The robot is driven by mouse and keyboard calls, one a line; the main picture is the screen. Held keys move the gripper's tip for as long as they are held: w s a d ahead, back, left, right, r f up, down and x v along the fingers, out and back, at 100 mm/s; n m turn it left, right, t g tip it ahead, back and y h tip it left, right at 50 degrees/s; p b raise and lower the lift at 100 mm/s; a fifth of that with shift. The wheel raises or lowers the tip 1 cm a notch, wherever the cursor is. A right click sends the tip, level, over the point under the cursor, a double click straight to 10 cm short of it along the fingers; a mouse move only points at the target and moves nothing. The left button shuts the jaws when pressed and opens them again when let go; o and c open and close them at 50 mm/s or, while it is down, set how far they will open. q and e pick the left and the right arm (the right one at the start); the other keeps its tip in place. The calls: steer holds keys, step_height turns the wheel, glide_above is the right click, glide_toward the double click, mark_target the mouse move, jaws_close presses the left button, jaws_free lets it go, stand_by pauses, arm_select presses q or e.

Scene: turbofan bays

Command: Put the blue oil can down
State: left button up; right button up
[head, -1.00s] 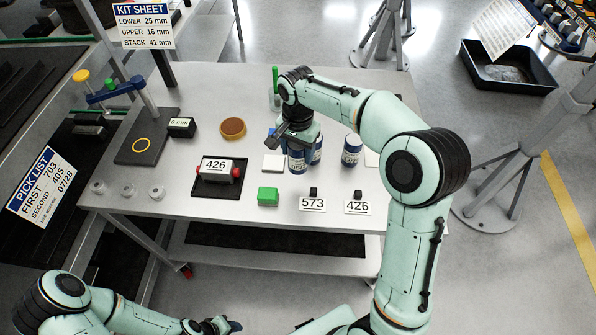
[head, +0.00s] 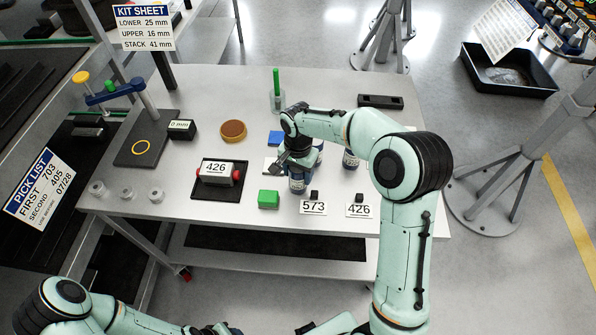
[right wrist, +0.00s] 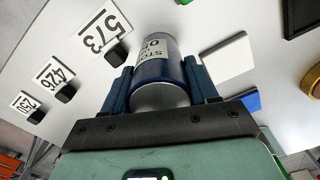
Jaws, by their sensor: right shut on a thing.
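My right gripper (head: 297,166) is shut on a blue can with a pale label band (head: 297,184). The can is upright near the table's front, just behind the 573 card (head: 313,207). I cannot tell whether its base touches the table. In the right wrist view the can (right wrist: 158,62) sits between the two dark blue fingers (right wrist: 158,88), its label only partly readable. Two similar cans stand behind, one (head: 318,153) partly hidden by the gripper and one (head: 350,160) partly hidden by my arm. My left gripper (head: 218,328) is at the bottom edge, its jaws unclear.
A green block (head: 268,199) lies left of the held can. A white square (head: 271,165) and a blue square (head: 276,138) lie behind it. The 426 card (head: 359,211) stands to the right.

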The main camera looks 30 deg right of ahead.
steer(key=shift+f, duration=0.2)
steer(key=o, duration=1.2)
steer(key=shift+c, duration=0.2)
steer(key=shift+o, duration=0.3)
steer(key=shift+r, duration=0.15)
